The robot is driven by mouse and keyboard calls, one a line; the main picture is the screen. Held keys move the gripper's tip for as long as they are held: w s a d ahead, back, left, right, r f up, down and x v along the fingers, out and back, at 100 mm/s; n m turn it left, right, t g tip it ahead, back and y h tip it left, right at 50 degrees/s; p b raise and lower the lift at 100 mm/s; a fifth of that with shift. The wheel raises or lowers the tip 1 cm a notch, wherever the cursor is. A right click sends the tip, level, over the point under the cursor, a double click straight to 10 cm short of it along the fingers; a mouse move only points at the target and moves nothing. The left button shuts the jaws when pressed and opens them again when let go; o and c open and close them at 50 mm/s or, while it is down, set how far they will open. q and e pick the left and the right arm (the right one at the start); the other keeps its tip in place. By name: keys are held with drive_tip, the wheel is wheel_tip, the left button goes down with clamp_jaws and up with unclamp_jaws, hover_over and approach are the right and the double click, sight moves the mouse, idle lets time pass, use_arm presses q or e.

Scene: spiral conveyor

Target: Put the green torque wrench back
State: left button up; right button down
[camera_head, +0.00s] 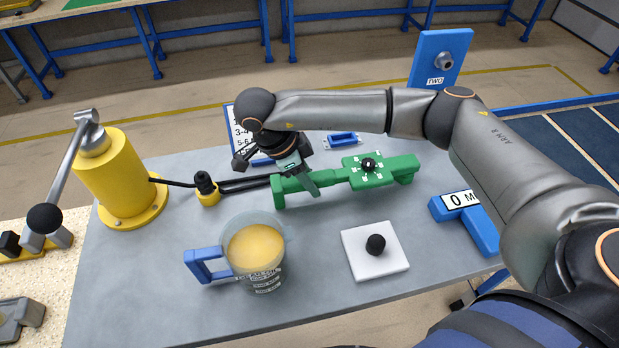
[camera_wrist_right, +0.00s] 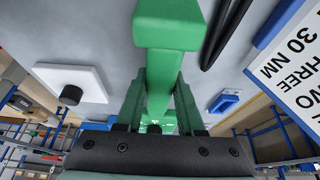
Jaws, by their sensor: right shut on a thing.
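The green torque wrench (camera_head: 335,179) is a long green bar with a black knob and small white marks near its right part. It extends over the grey table's back middle. My right gripper (camera_head: 300,180) reaches it from above and is shut on its left part. In the right wrist view the green bar (camera_wrist_right: 166,60) runs between the two fingers (camera_wrist_right: 160,105). I cannot tell whether the bar touches the tabletop. My left gripper is not in view.
A measuring jug (camera_head: 262,262) with a blue handle and a white plate (camera_head: 368,265) with a black knob stand in front. A yellow pump (camera_head: 118,180) is at left. A blue block (camera_head: 480,228) marked "0 M" is at right, and a printed sign (camera_head: 243,133) stands behind.

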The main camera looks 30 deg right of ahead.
drive_tip(key=shift+f, duration=0.3)
drive_tip(key=shift+c, duration=2.2)
unclamp_jaws()
drive_tip(key=shift+r, duration=0.1)
drive_tip(key=v, duration=1.2)
drive_tip(key=shift+a+r, duration=0.15)
drive_tip(key=shift+r, duration=0.05)
